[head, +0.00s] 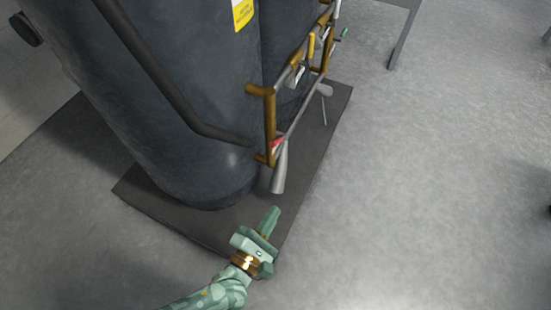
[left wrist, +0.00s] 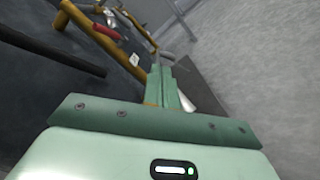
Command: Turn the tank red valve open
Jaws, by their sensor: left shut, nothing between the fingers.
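The red valve handle (head: 277,144) shows as a small red piece low on the brass and grey pipework (head: 270,120) beside the dark tank (head: 170,80). In the left wrist view the red handle (left wrist: 105,31) is at the upper left, on the pipework. My left gripper (head: 270,217) is shut and empty. In the head view it is below the red handle and the grey pipe end (head: 281,170), apart from both. In the left wrist view its shut fingers (left wrist: 162,82) point toward the pipework. My right gripper is not in view.
A second dark tank (head: 285,40) stands behind the first. Both stand on a dark base mat (head: 325,130). A yellow valve handle (head: 311,45) and a green one (head: 344,34) are farther along the pipes.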

